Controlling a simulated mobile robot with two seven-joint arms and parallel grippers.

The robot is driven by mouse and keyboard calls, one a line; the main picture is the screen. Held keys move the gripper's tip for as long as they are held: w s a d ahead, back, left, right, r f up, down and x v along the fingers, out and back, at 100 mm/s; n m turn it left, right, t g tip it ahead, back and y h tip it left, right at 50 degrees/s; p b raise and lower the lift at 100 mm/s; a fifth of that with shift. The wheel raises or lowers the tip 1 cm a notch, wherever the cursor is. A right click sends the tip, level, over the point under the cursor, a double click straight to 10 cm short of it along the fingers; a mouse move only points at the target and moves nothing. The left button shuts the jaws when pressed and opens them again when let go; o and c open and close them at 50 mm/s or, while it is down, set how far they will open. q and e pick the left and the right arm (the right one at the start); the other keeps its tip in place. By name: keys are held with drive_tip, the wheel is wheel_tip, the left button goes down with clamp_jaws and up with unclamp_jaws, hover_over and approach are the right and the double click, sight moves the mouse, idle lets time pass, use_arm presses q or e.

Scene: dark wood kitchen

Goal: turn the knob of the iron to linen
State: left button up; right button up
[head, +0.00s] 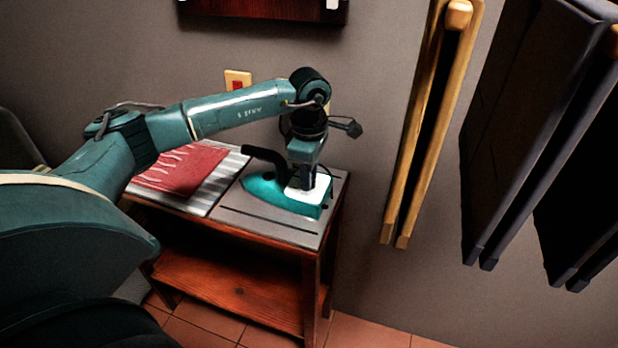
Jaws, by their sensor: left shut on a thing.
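The iron (264,187) is teal with a white rear part and a black handle (268,156). It lies flat on the grey right part of the small wooden table's top. My left gripper (306,184) points down from above onto the rear right part of the iron. It is shut on a part of the iron there. The knob and its markings are hidden or too small to make out, so I cannot tell its setting. My right gripper is not in view.
A folded red cloth (183,168) lies on the striped left part of the wooden table (308,262). A wall socket (238,80) is behind it. Folded wooden (416,160) and dark (515,130) racks hang on the wall to the right. A lower shelf (230,288) looks empty.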

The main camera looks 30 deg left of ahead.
use_arm(q)
drive_tip(key=shift+m+b, duration=0.5)
drive_tip(key=shift+m, duration=1)
drive_tip(key=o, duration=1)
wheel_tip(320, 180, up, 13)
drive_tip(key=shift+r, duration=0.15)
